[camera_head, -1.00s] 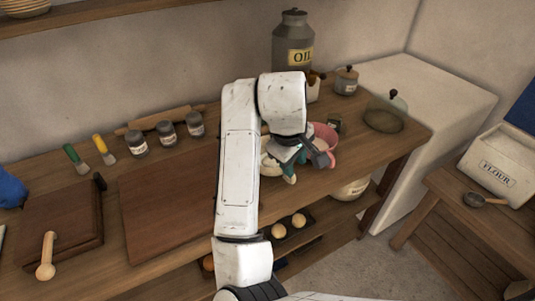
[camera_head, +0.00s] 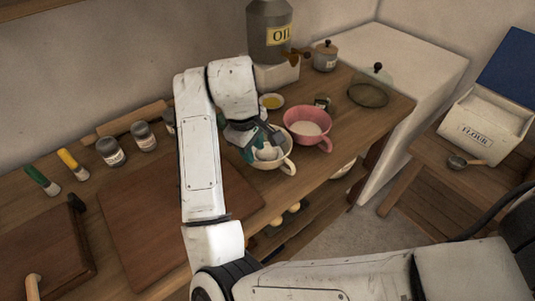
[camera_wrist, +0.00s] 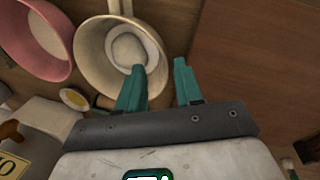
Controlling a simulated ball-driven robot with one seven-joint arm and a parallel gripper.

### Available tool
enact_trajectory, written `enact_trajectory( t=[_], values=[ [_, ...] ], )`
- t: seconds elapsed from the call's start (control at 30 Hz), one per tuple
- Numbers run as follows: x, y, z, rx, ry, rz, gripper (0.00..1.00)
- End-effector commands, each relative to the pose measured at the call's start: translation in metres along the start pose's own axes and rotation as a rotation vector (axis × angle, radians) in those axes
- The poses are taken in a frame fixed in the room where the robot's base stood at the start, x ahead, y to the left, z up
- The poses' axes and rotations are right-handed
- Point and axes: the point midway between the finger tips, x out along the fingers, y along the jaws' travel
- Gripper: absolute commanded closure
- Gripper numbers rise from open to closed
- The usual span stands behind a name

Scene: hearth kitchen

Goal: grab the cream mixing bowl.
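The cream mixing bowl (camera_head: 283,158) stands upright on the wooden counter, with a loop handle on its near side and something white inside. It also shows in the wrist view (camera_wrist: 91,61). My gripper (camera_head: 255,146) is at the bowl's left side and hides part of it. In the wrist view my gripper's teal fingers (camera_wrist: 160,66) are apart. One finger overlaps the bowl's inside and the other is just outside its rim, so the rim appears between them. I cannot tell how deep the fingers reach or whether they touch.
A pink bowl (camera_head: 295,113) with white contents stands close to the right of the cream bowl. A small yellow-filled dish (camera_head: 272,101) and the oil can (camera_head: 268,40) are behind. A brown board (camera_head: 140,225) lies to the left. The counter's front edge is near.

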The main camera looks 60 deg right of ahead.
Motion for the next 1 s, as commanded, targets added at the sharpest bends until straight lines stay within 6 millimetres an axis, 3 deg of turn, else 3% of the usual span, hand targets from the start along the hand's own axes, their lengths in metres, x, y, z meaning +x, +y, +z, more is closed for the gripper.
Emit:
enact_trajectory(
  t=[0.43,0.73,1.0],
  values=[
    [0.049,-0.004,-0.002,0.000,-0.001,0.000,0.65],
    [0.054,-0.004,-0.002,0.000,0.000,0.001,0.65],
    [0.054,-0.004,-0.002,0.000,0.000,0.001,0.90]
  ],
)
